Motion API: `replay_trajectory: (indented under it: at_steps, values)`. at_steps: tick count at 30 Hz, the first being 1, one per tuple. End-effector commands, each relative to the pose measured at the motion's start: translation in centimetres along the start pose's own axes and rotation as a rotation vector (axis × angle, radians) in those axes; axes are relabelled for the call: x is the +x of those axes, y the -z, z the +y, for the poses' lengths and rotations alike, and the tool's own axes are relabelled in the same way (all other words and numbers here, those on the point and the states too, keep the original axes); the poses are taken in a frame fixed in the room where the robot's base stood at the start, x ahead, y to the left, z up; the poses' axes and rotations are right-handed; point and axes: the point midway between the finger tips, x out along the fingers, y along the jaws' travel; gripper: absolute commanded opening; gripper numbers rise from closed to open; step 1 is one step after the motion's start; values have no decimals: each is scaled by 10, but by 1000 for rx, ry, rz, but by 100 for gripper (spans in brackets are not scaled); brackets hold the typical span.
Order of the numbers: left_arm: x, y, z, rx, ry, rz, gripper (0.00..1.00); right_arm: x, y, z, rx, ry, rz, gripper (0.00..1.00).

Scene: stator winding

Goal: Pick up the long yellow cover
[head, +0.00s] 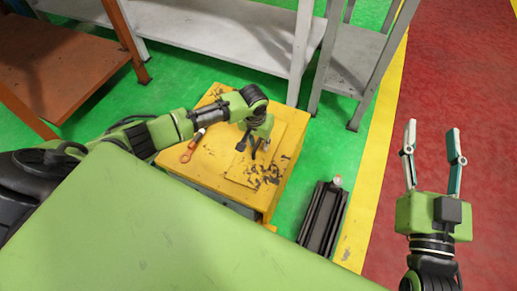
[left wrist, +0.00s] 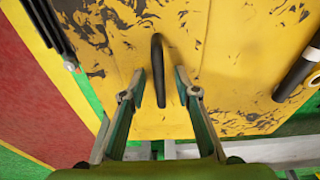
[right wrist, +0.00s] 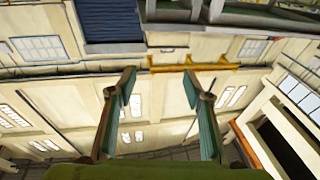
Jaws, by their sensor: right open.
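The long yellow cover (head: 240,172) lies on top of a yellow box in the head view, its paint worn with dark patches. It also shows in the left wrist view (left wrist: 182,30), with a black handle (left wrist: 158,70) standing up from it. My left gripper (head: 255,142) is over the cover, pointing down. In the left wrist view my left gripper's fingers (left wrist: 160,75) stand on either side of the handle, with a gap on each side. My right gripper (head: 433,142) is open and empty, raised at the right; its fingers also show in the right wrist view (right wrist: 158,92).
Grey shelves (head: 235,35) and an orange table (head: 60,65) stand behind. Red floor at right is clear.

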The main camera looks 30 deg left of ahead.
Motion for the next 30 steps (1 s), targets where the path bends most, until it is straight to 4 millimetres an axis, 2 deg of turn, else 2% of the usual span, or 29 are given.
replay_trajectory:
  at_steps: [6,7,10,25,30]
  values:
    - [0,0,0,0,0,0,29,0,2,0,0,0,6,46]
    - [0,0,0,0,0,0,26,0,2,0,0,0,6,46]
    - [0,0,0,0,0,0,0,0,1,0,0,0,5,46]
    - [-2,1,0,0,-1,2,0,0,0,0,0,0,-8,46]
    - [-8,2,0,0,-1,1,0,-2,-19,2,-2,-5,-96,46]
